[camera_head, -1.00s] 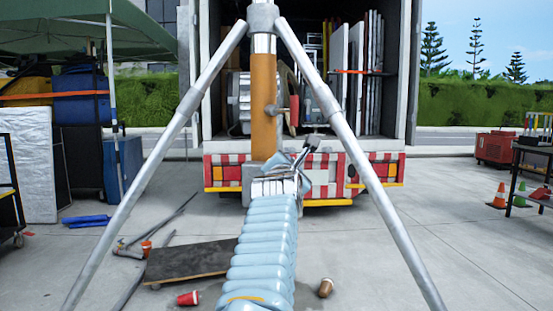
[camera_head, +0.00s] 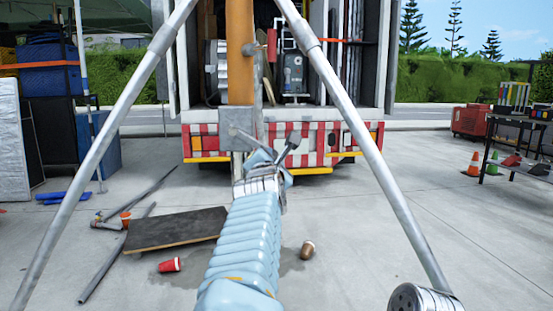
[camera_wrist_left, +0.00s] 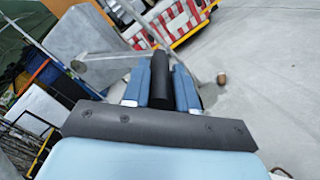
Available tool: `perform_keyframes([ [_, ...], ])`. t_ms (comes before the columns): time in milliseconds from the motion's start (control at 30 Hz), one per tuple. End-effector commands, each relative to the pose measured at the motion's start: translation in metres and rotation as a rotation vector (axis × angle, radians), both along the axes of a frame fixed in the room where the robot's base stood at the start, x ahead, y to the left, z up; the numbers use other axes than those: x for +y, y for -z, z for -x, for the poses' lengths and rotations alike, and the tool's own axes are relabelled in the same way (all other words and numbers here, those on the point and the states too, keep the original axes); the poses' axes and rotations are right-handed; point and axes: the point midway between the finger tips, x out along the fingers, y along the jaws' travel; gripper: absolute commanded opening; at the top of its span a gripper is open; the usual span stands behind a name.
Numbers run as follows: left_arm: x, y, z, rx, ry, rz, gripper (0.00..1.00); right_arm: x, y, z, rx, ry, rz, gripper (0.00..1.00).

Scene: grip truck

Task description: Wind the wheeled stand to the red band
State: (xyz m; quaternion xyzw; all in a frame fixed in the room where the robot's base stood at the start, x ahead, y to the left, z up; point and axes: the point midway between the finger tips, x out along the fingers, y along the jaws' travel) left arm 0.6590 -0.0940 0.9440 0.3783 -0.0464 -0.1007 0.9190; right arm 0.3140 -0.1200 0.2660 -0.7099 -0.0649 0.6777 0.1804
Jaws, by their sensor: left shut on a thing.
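The wheeled stand has a brown-orange column (camera_head: 240,55) and long grey legs that spread out in front of me. A grey box (camera_head: 241,128) sits low on the column. My left gripper (camera_head: 274,158) is just below and right of that box. In the left wrist view its two blue fingers are shut on a black crank handle (camera_wrist_left: 162,78). I see no clear red band. The stand's top and wheels are out of view, as is my right gripper.
A truck with a red-and-white striped tail (camera_head: 310,148) stands open behind the stand. A dark board (camera_head: 175,229), metal pipes and cups (camera_head: 169,265) lie on the ground at left. A table (camera_head: 520,165) and cones (camera_head: 474,164) stand at right.

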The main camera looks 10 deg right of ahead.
Motion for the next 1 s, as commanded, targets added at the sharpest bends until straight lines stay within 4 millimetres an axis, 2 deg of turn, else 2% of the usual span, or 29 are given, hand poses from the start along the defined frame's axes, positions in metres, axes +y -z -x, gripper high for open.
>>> perform_keyframes([
  [33, -0.007, 0.018, 0.002, 0.014, 0.014, -0.002, 0.06, 0.000, 0.012, 0.000, 0.000, 0.000, 0.000, 0.00],
  [233, 0.016, 0.049, -0.004, 0.018, 0.013, -0.002, 0.09, 0.000, 0.046, 0.000, -0.001, 0.000, 0.000, 0.00],
  [300, 0.022, 0.055, -0.006, 0.020, 0.012, -0.005, 0.12, 0.000, 0.053, 0.000, 0.000, 0.000, 0.000, 0.00],
  [400, 0.027, 0.058, -0.007, 0.021, 0.013, -0.008, 0.20, 0.000, 0.055, 0.000, -0.001, 0.000, 0.000, 0.00],
  [467, 0.034, 0.061, -0.009, 0.022, 0.011, -0.006, 0.21, 0.000, 0.060, 0.000, -0.001, 0.000, 0.000, 0.00],
  [633, 0.065, 0.074, -0.017, 0.023, 0.009, -0.003, 0.05, 0.000, 0.083, 0.000, 0.000, 0.000, 0.000, 0.00],
  [767, 0.076, 0.074, -0.019, 0.022, 0.010, -0.007, 0.06, 0.000, 0.086, 0.000, -0.001, 0.000, 0.000, 0.00],
  [967, 0.077, 0.072, -0.020, 0.022, 0.009, -0.010, 0.05, 0.000, 0.084, 0.000, -0.001, 0.000, 0.000, 0.00],
  [1000, 0.077, 0.073, -0.020, 0.022, 0.008, -0.010, 0.33, 0.000, 0.084, 0.000, -0.001, 0.000, 0.000, 0.00],
])
